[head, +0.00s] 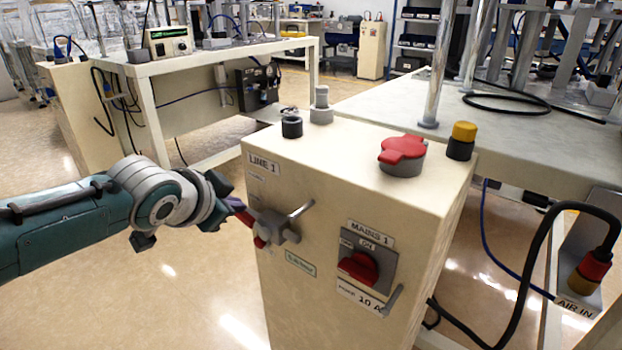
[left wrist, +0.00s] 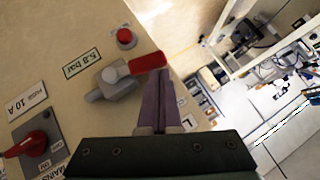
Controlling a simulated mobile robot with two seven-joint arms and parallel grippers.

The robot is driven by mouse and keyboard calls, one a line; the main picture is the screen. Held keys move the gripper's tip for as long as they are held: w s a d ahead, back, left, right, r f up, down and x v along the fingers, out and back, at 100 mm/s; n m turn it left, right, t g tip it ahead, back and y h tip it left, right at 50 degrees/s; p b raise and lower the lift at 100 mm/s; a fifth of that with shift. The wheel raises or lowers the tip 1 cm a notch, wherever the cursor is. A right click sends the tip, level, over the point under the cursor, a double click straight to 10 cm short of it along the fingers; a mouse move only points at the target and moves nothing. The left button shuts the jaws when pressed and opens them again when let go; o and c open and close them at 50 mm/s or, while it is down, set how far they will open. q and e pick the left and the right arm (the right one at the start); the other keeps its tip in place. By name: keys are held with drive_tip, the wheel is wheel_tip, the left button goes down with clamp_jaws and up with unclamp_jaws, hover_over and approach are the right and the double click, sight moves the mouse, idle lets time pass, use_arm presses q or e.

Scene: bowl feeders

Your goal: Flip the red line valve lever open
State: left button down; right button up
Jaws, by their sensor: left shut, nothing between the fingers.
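The red line valve lever (left wrist: 149,62) shows in the left wrist view, sticking out sideways from a grey valve body (left wrist: 118,80). In the head view the grey valve (head: 280,226) is on the front face of a cream cabinet (head: 330,180), beneath the LINE 1 label. My left gripper (head: 240,207) comes in from the left beside the valve. Its purple fingers (left wrist: 157,82) are shut and empty, with the tips right by the lever; I cannot tell whether they touch it. The lever is largely hidden by my gripper in the head view. My right gripper is not in view.
A MAINS 1 red rotary switch (head: 358,268) is to the right of the valve. A small red button (left wrist: 125,38) is close to the lever. The cabinet top carries a red cap (head: 402,150) and a yellow-black button (head: 462,140). Open floor is left of the cabinet.

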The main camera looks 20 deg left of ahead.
use_arm(q)
drive_tip(key=shift+w+a+f+b, duration=0.25)
drive_tip(key=shift+a+f+b, duration=0.15)
drive_tip(key=shift+f, duration=0.4)
drive_tip(key=s+a+r+p, duration=0.2)
drive_tip(key=s+r+p, duration=0.4)
drive_tip(key=r+p, duration=0.5)
drive_tip(key=shift+s+a+r, duration=0.15)
drive_tip(key=shift+s+a, duration=0.1)
drive_tip(key=shift+a, duration=0.1)
drive_tip(key=shift+p, duration=0.3)
